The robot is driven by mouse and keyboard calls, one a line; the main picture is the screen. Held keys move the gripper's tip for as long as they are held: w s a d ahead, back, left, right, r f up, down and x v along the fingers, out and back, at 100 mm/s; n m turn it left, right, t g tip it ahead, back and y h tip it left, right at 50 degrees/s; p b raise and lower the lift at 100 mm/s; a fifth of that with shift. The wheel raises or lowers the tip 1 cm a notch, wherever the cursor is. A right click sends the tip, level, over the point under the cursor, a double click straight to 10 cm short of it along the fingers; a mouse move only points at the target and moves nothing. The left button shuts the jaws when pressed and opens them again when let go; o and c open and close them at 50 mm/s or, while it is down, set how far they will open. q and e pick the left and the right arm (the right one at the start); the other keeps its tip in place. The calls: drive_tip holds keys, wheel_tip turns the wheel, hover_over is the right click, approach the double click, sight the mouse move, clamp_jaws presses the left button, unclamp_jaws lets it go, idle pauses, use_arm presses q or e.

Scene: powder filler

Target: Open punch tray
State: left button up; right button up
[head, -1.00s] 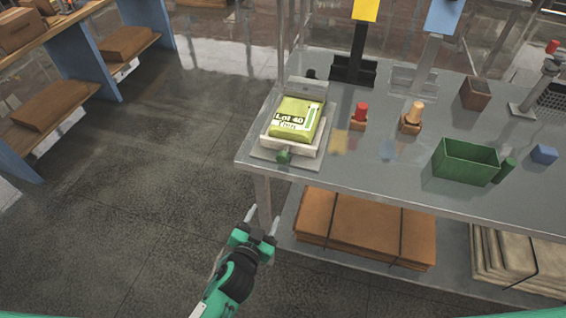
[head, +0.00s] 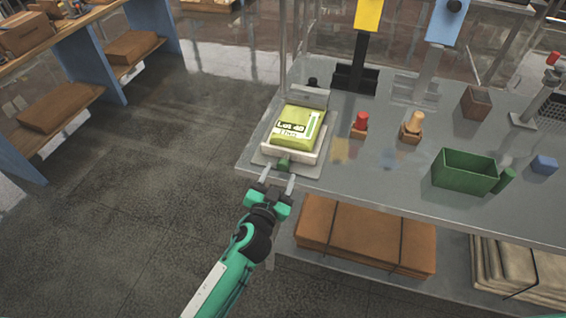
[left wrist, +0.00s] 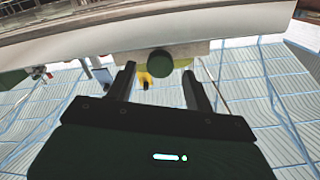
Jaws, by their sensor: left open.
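The punch tray (head: 287,151) is a pale tray near the left end of the grey metal table. A green package labelled "Lot 40" (head: 299,127) lies in it. A round green knob (head: 284,165) sits on the tray's front; it also shows in the left wrist view (left wrist: 160,61), above and between the fingertips. My left gripper (head: 278,175) is open just in front of the knob, with its fingers pointing toward it. In the left wrist view the gripper (left wrist: 159,80) has nothing between its fingers. Whether the fingers touch the knob is not clear. My right gripper is not in view.
On the grey table (head: 345,187) stand a red-topped stamp (head: 361,121), a wooden-topped stamp (head: 413,124) and a green bin (head: 465,168). Tied brown sheets (head: 365,230) lie on the lower shelf. The floor at left is clear.

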sight(282, 168)
use_arm(q)
drive_tip(key=shift+x, duration=2.1)
